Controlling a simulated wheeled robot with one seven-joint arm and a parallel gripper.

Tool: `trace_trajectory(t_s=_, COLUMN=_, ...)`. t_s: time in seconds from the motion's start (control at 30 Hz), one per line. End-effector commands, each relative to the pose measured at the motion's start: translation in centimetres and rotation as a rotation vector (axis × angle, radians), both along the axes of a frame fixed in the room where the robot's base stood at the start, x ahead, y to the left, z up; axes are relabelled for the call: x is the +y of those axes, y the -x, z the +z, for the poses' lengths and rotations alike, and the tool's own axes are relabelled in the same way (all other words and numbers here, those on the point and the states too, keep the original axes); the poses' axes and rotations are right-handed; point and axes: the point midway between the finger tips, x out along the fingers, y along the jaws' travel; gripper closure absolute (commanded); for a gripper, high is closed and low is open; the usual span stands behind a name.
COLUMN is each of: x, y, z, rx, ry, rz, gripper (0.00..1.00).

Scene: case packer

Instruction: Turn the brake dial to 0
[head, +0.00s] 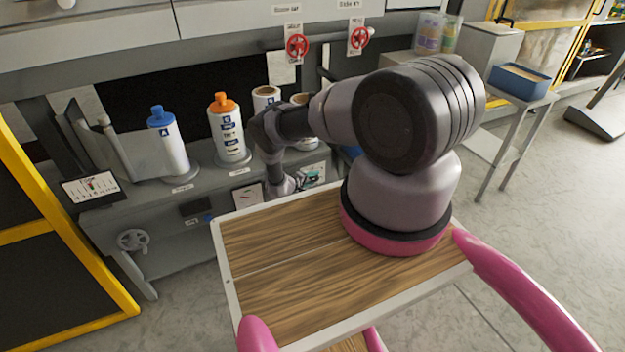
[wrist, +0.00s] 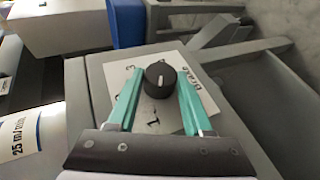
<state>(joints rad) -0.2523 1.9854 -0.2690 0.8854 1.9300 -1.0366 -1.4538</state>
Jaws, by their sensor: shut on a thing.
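The black round brake dial (wrist: 160,79) sits on a white plate (wrist: 118,72) marked "Brake" in the wrist view. A short white pointer line shows on the dial's face. A "1" is printed on the plate below the dial, near the line's lower end; another mark to the upper left is too small to read surely. My gripper (wrist: 160,88) has its two teal fingers on either side of the dial and is shut on it. In the head view, my gripper (head: 312,174) is low behind the wooden board, and the dial cannot be made out.
Red valve wheels (head: 297,46) hang above. A handwheel (head: 133,240) is at lower left. A blue bin (head: 520,81) sits on a stand at right.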

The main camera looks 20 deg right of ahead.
Motion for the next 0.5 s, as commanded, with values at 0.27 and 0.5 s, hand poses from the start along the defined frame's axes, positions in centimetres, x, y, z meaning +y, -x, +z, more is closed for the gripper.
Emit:
trace_trajectory(t_s=0.27, x=-0.04, y=0.02, z=-0.03, rx=0.000, ry=-0.001, rz=0.000, gripper=0.20)
trace_trajectory(t_s=0.5, x=0.55, y=0.26, z=0.25, rx=0.000, ry=-0.001, rz=0.000, gripper=0.20)
